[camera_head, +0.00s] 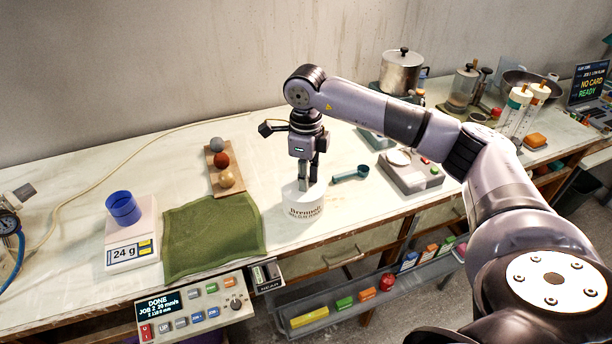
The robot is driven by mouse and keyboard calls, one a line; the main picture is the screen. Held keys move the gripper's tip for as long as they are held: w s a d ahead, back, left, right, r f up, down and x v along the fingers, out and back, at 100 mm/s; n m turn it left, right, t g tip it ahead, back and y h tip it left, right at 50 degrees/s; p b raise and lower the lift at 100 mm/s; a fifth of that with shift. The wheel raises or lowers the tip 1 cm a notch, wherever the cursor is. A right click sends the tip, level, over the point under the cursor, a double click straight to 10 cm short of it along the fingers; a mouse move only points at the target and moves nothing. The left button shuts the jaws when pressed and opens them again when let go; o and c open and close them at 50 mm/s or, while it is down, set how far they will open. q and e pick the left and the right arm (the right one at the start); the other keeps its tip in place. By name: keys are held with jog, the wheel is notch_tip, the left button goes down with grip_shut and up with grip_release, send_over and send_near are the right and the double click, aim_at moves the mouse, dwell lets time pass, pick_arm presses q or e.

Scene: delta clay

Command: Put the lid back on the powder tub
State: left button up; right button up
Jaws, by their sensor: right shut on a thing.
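The white powder tub (304,208), with dark lettering on its side, stands upright near the front edge of the bench. My right gripper (308,184) points straight down over it, its fingers shut on the lid (293,189). The lid is pale like the tub and sits at the tub's top; I cannot tell whether it rests fully on the rim or is slightly apart. The fingers hide part of the lid. My left gripper is not in view.
A teal scoop (350,175) lies right of the tub. A green cloth (212,238) lies left, beside a scale (132,250) reading 24 g with a blue cup (123,208). A wooden board (229,160) holds three balls. A grey scale-like device (410,178) stands farther right.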

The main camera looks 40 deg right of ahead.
jog(key=o, duration=0.9)
jog(key=shift+o, duration=0.4)
jog(key=o, duration=0.4)
jog(key=shift+r+p, duration=2.25)
jog(key=shift+r, duration=1.3)
jog(key=shift+c, duration=0.2)
grip_shut()
